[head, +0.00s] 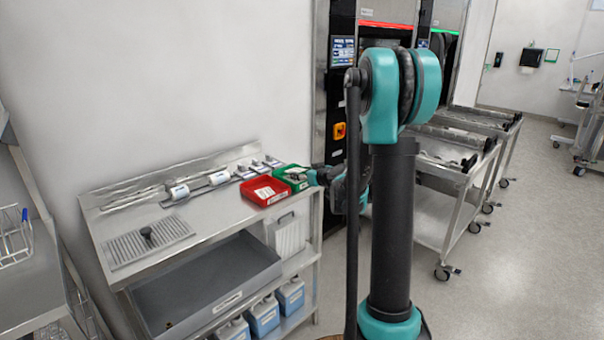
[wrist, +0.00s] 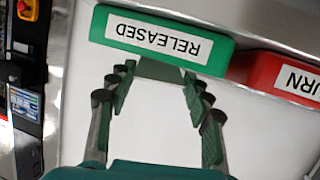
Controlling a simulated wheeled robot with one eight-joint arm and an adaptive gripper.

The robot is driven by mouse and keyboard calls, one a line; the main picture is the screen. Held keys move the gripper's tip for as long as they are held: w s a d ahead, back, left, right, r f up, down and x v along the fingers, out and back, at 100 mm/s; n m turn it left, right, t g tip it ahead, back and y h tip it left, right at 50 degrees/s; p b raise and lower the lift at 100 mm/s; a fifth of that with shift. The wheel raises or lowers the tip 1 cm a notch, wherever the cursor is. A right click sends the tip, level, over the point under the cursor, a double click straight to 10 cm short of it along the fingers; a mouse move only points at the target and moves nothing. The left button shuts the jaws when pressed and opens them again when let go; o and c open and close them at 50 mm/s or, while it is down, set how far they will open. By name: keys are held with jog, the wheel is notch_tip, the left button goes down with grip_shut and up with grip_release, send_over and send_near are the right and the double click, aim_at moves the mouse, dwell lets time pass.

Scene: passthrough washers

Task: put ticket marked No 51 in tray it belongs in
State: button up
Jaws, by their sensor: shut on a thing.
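My gripper (wrist: 158,76) points at the front of the green tray (wrist: 120,38), whose label reads RELEASED, upside down in the wrist view. I cannot tell whether this piece is the ticket; no No 51 marking is readable. The red tray (wrist: 250,72) is beside it, its label partly cut off, ending in URN.
The trays stand at the right end of a steel bench (head: 215,225). White cylinders (head: 179,191) and a drain grid (head: 125,249) lie farther left. Washer machines (head: 340,100) stand behind my arm, with steel trolleys (head: 440,205) to the right.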

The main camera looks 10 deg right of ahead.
jog(key=o, duration=0.8)
jog(key=shift+c, duration=0.2)
jog(key=v, duration=1.1)
jog(key=s+a+f+m+g+h, duration=0.1)
jog(key=s+a+f+g, duration=0.15)
jog(key=s+f, duration=0.4)
jog(key=s+a+f+m+g, duration=0.1)
jog(key=s+a+f+g, duration=0.15)
jog(key=s, duration=0.75)
jog(key=s+d+f+m+g+h, duration=0.1)
jog(key=s+d+f+g+h, duration=0.1)
jog(key=s, duration=0.5)
jog(key=s+d+f+m+g+h, duration=0.2)
jog(key=s+d+f, duration=0.2)
jog(key=s, duration=0.4)
jog(key=shift+f+h, duration=0.3)
jog(key=shift+f, duration=0.45)
